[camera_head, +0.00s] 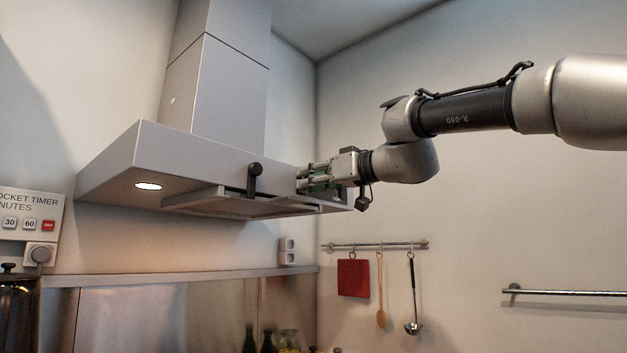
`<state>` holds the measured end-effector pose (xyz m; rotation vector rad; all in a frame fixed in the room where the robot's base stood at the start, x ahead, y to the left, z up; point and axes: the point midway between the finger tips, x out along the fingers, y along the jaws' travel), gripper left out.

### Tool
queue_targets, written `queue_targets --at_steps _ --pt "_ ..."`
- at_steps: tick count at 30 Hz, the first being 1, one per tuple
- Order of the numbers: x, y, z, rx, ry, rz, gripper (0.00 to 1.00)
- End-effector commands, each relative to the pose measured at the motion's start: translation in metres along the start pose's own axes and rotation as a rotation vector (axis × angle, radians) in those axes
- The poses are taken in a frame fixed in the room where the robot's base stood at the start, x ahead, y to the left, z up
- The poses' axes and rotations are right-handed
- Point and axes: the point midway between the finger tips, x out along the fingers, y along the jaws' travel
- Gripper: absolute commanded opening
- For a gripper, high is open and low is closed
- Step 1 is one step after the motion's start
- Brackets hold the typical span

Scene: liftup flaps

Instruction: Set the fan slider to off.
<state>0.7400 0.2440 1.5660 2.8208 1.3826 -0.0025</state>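A grey range hood (200,158) hangs on the wall, with a chimney above it. A black lever with a round knob (254,170) stands upright on its front face, right of the middle. I cannot tell whether this is the fan slider. No slider label is readable. My gripper (301,180) is at the right end of the hood's front, to the right of the lever and apart from it. Its fingers point left and hide that part of the hood. Whether it touches the hood, and how far its fingers are apart, cannot be made out.
A lit lamp (148,186) and a flat panel (240,206) are on the hood's underside. A timer panel (30,222) is at the left. A rail (375,246) with hanging utensils and a bar (565,292) are on the right wall. Bottles (250,340) stand below.

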Motion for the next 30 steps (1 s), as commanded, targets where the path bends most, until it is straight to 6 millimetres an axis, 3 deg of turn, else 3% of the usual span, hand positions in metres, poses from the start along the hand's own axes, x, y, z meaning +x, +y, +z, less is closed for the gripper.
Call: queue_targets --at_steps 11,24,30 --pt "-0.006 0.001 -0.001 -0.001 0.001 0.003 0.34" --pt "-0.094 0.001 -0.001 -0.001 0.002 0.006 0.34" --pt "-0.117 0.001 0.0 0.0 0.001 0.003 0.34"
